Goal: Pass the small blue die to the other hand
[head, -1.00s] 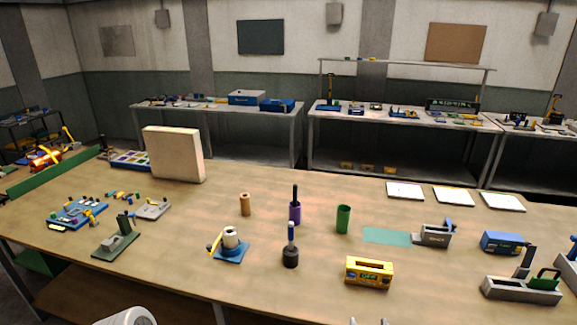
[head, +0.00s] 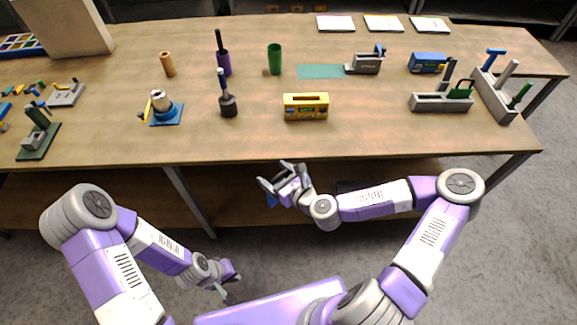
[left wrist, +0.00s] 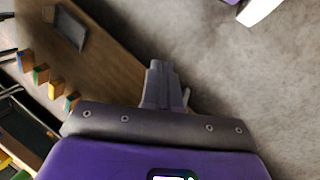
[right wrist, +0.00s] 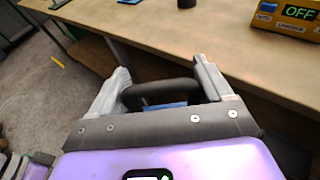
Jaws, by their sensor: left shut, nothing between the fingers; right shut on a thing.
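My right gripper (head: 274,174) is in front of the table's front edge, at the middle of the head view. It is shut on the small blue die, of which a little blue (head: 271,200) shows below the fingers. In the right wrist view a dark arched piece spans the gap between the fingers, with a strip of blue (right wrist: 165,106) under it; the fingers hide much of the rest. My left gripper (head: 226,296) is lower and to the left, over the floor, apart from the die. Its fingers (left wrist: 158,68) are together and empty.
The table (head: 130,145) has its front edge just beyond my right gripper, with a lower shelf (head: 245,210) beneath. A yellow box (head: 306,112) stands near that edge. A blue-based stand (head: 165,117) and a black-based tool (head: 228,108) stand left. Open space lies between the grippers.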

